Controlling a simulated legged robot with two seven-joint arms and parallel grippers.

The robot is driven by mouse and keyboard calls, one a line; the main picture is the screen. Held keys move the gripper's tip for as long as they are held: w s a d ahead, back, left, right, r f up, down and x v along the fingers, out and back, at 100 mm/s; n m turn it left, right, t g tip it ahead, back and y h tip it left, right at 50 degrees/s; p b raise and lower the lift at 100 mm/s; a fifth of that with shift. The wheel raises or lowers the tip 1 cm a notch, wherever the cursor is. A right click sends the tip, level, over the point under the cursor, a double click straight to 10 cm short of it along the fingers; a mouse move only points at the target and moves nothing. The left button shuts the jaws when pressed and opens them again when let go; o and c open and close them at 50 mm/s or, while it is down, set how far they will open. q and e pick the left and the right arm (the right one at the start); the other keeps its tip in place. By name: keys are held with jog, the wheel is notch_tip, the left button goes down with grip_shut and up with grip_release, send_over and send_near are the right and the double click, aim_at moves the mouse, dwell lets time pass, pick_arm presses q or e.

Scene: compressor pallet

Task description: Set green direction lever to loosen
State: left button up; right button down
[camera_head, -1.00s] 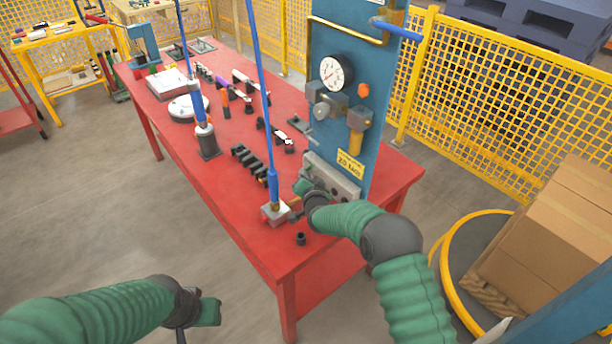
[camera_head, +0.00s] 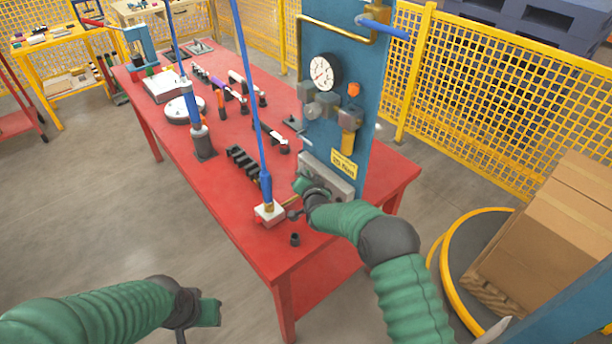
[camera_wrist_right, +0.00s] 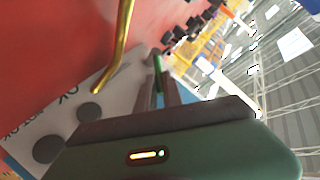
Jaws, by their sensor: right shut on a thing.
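The green direction lever (camera_wrist_right: 157,62) shows in the right wrist view as a thin green bar between the fingertips of my right gripper (camera_wrist_right: 160,85), which is shut on it. In the head view my right gripper (camera_head: 303,188) is at the front of the grey control block (camera_head: 328,176), low on the blue panel. The lever is hidden there by the gripper, and its setting cannot be read. My left gripper (camera_head: 208,312) is low at the left, off the table and away from the panel. Its jaw opening is unclear.
The blue panel (camera_head: 342,90) carries a round gauge (camera_head: 322,72) and stands on the red table (camera_head: 235,208). A blue hanging tool (camera_head: 265,185) and a small black socket (camera_head: 295,239) are left of my right gripper. A brass pipe (camera_wrist_right: 120,45) passes close in the wrist view.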

pick_arm(q)
jog(key=shift+a, duration=0.15)
pick_arm(e)
jog(key=shift+s+a+f, duration=0.15)
jog(key=shift+s+f, duration=0.05)
jog(key=shift+f, duration=0.15)
